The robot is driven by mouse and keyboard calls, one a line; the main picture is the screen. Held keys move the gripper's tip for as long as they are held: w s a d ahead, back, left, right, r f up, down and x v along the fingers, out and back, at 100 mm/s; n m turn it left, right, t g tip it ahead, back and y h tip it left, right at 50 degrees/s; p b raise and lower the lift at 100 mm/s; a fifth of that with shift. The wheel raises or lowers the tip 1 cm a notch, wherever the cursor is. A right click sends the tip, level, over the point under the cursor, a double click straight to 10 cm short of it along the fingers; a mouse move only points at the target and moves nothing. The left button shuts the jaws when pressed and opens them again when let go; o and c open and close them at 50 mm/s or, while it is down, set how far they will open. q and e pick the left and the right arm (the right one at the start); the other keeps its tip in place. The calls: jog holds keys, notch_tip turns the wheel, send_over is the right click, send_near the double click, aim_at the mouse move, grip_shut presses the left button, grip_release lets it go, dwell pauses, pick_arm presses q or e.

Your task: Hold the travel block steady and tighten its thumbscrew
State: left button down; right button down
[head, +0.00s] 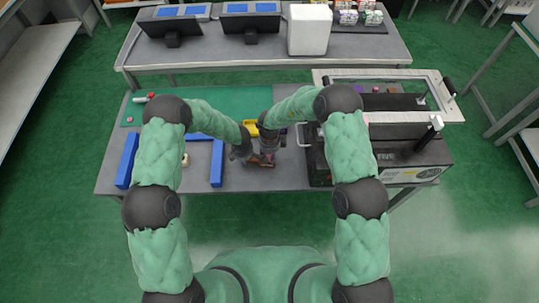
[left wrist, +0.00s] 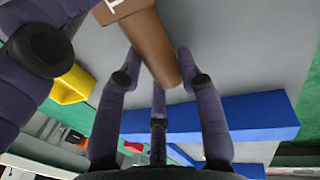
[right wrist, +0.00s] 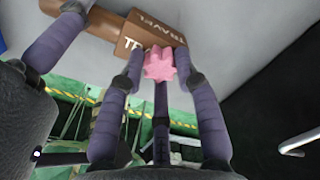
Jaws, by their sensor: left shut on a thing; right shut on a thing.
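The travel block (right wrist: 150,33) is a brown box marked "TRAVEL" with a round brown handle (left wrist: 150,45). In the head view the block (head: 262,159) is small and partly covered by my grippers. A pink star-shaped thumbscrew (right wrist: 158,66) sits on the block's face in the right wrist view. My left gripper (left wrist: 160,60) is shut on the brown handle. My right gripper (right wrist: 160,58) is shut on the pink thumbscrew, one fingertip on each side of it. Both grippers (head: 243,152) (head: 269,147) meet close together over the grey table.
Blue bars (head: 217,163) form an open frame on the table's left side. A yellow piece (head: 250,127) lies just behind the grippers. A black machine (head: 400,155) with a metal handle stands close on the right. Grey tabletop is clear in front.

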jog(key=shift+s+d+m, duration=0.1)
jog(key=shift+d+m, duration=0.05)
jog(key=shift+m, duration=2.45)
jog(key=c, duration=0.9)
grip_release()
